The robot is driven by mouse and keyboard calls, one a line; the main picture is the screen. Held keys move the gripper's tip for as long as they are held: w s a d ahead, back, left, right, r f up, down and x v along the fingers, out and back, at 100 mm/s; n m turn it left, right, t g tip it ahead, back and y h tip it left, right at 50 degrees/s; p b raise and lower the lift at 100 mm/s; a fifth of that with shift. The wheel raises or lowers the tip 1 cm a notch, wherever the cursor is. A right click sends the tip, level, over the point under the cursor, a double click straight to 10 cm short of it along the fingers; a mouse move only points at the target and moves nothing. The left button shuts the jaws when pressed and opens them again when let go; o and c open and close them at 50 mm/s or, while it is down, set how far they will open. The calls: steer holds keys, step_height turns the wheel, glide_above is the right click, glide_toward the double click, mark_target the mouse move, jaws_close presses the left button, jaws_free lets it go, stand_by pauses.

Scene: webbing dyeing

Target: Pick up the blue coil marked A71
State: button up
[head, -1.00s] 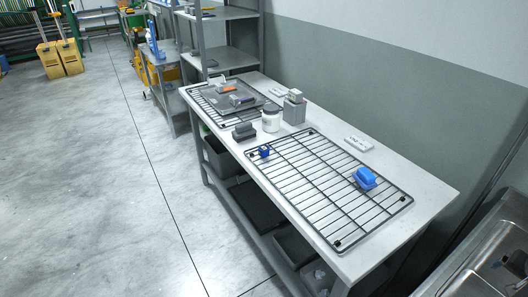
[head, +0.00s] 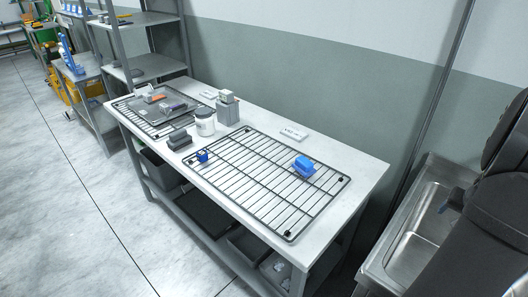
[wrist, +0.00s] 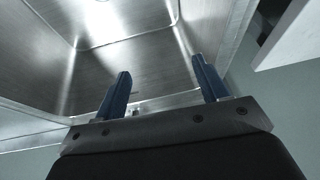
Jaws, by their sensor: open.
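A larger blue object (head: 303,166), looking like a coil, lies on the right part of the near wire rack (head: 262,200) on the table. A smaller dark blue item (head: 203,156) sits at the rack's left end. No A71 marking is legible on either. My gripper (wrist: 165,88) is open and empty in the wrist view, its two blue fingers apart with the steel sink beyond them. It is away from the rack. In the head view, only a dark part of my arm shows at the right edge.
A steel sink (head: 418,234) stands right of the table. A white jar (head: 205,122), a grey container (head: 228,110) and a dark grey block (head: 180,139) stand left of the rack. A tray (head: 150,113) with tools lies on a far rack. A white label block (head: 293,133) lies behind the near rack.

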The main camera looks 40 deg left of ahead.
step_height(320, 180, up, 16)
steer(key=w+a+r+n+g+y, duration=0.15)
steer(key=a+n, duration=0.55)
steer(key=a, duration=3.3)
steer(key=n+g+y, duration=0.2)
steer(key=n, duration=0.6)
glide_above(202, 153)
steer(key=d, duration=0.3)
steer(key=f, duration=1.6)
steer(key=shift+s+a+f, duration=0.1)
steer(key=shift+s+f, duration=0.2)
steer(key=shift+s, duration=0.05)
steer(key=shift+x, duration=3.1)
